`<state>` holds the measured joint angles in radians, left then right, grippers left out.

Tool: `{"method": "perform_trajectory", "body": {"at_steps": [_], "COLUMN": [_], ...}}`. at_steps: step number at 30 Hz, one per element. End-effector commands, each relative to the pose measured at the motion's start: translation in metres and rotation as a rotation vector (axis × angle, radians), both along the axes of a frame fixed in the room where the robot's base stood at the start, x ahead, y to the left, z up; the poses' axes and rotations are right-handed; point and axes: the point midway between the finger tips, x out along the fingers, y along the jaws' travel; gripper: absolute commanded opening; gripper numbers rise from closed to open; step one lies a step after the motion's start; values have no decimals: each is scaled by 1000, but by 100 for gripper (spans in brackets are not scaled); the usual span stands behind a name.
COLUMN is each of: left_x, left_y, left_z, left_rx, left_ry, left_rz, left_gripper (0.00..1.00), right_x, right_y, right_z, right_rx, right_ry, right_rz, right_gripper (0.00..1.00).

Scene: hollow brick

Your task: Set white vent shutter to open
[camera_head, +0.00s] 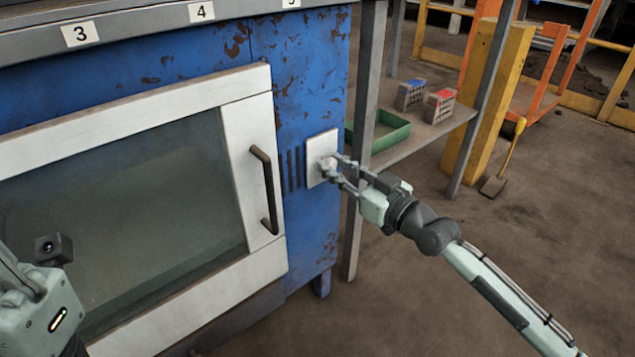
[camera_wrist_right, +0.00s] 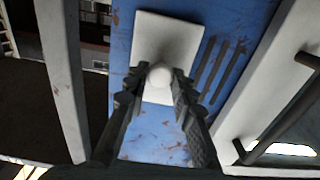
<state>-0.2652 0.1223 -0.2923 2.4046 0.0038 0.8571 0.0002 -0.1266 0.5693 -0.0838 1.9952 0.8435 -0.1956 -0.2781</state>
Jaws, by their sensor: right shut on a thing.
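The white vent shutter (camera_head: 320,146) is a flat square plate on the blue cabinet front. It stands beside several dark vent slots (camera_head: 291,170), which are uncovered where they show. In the right wrist view the shutter (camera_wrist_right: 168,38) has a round white knob (camera_wrist_right: 159,76), and the slots (camera_wrist_right: 217,68) lie to its right. My right gripper (camera_head: 335,168) is shut on the knob, one finger on each side; it also shows in the right wrist view (camera_wrist_right: 157,84). Part of my left gripper (camera_head: 38,305) shows at the lower left edge; its fingertips cannot be made out.
The oven-like door (camera_head: 250,150) with a dark handle (camera_head: 265,190) is left of the slots. A grey shelf post (camera_head: 365,110) stands close to the right of the cabinet.

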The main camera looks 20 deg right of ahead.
Motion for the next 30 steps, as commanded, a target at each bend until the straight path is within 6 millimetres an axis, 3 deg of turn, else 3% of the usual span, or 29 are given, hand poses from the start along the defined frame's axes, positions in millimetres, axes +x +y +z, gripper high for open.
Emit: {"method": "perform_trajectory", "body": {"at_steps": [3,13,14,18,30], "left_x": [1,1,1,0,1], "left_y": [-1,-2,-2,-2,-2], "left_z": [-1,1,1,1,-1], "left_rx": [10,11,11,11,7], "left_ry": [-7,-11,-11,-11,-1], "left_rz": [-2,-3,-3,-4,-4], "left_gripper": [0,0,0,0,0], "right_x": [4,6,6,6,-2], "right_y": [-12,-16,-16,-16,-17], "right_z": [-2,0,0,0,-1], "right_rx": [-3,-1,-2,-2,-2], "right_ry": [3,3,2,2,3], "right_rz": [-1,-6,-7,-6,-3], "right_gripper": [0,0,28,45,45]}}
